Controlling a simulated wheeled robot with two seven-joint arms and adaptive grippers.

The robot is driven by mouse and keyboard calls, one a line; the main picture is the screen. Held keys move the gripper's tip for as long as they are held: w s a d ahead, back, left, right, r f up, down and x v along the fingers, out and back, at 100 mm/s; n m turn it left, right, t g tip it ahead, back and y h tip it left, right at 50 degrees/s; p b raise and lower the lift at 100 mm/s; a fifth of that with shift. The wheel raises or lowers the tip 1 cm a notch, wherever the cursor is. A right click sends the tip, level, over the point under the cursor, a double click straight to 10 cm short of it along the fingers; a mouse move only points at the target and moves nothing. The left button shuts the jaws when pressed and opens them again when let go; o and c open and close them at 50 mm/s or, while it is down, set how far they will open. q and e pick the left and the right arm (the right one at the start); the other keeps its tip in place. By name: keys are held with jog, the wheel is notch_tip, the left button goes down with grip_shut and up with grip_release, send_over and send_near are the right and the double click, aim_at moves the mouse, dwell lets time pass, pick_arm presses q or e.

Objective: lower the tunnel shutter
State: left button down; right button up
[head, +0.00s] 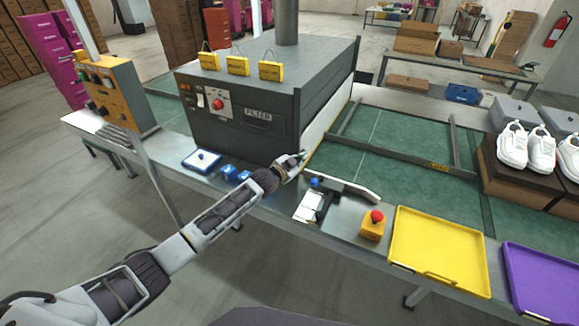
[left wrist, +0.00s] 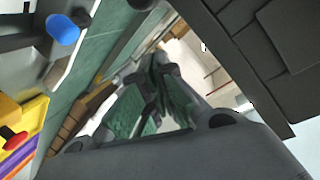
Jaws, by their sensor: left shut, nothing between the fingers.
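The tunnel (head: 240,115) is a dark grey box marked FILTER that stands over the green belt. A white panel (head: 327,117), which looks like the shutter, covers its right end. The panel's lower edge, with a thin yellow line, looks close to the belt; I cannot tell if a gap is left. My left gripper (head: 302,156) is at the panel's near end, beside the tunnel's front right corner. It is shut and empty; I cannot tell if it touches the panel. In the left wrist view, its fingers (left wrist: 155,90) show with the dark tunnel to the right. My right gripper is not in view.
An emergency button (head: 372,225), a yellow tray (head: 437,250) and a purple tray (head: 540,280) follow along the front edge. White shoes (head: 512,143) stand at the right.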

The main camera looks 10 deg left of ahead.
pick_arm(q)
jog(key=v, duration=0.8)
dwell(0.4)
dwell(0.5)
